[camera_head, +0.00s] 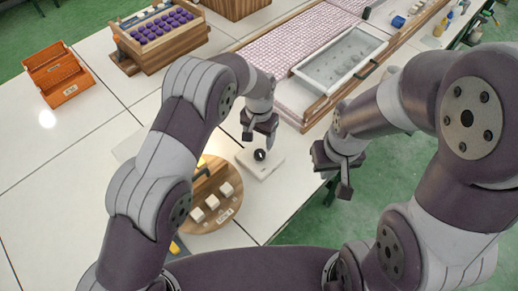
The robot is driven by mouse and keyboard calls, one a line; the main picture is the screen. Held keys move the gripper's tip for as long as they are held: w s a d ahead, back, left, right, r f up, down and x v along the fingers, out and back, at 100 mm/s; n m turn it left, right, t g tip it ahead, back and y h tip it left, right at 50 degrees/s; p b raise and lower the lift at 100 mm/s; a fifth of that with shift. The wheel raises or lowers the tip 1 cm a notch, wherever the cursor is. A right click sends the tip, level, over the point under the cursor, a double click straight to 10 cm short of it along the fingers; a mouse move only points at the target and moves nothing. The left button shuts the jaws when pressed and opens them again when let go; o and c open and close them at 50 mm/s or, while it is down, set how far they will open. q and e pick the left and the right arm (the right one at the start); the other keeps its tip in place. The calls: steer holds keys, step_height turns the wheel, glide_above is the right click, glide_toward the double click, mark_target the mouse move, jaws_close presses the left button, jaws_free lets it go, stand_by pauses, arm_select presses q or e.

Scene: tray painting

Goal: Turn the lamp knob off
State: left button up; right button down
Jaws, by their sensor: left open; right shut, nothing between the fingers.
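The lamp knob (260,155) is a small dark round knob on a white square plate (262,169) lying on the white table. My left gripper (259,143) is just above the knob, pointing down, with its fingers apart. I cannot tell whether its fingers touch the knob. My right gripper (343,190) is to the right of the plate, beyond the table's edge, shut and empty. A bright spot (47,119) shows on the table at the far left. The lamp itself I cannot make out.
A round wooden board (228,212) with white blocks stands left of the plate, partly behind my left arm. An orange box (58,75), a wooden crate of purple items (130,66) and a white-framed tray (371,41) stand farther back. Bare table lies at left.

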mark_target(259, 154)
arm_select(q)
step_height(259, 154, down, 8)
steer(key=shift+f+p, duration=0.1)
steer(key=shift+p, duration=0.5)
steer(key=c, duration=1)
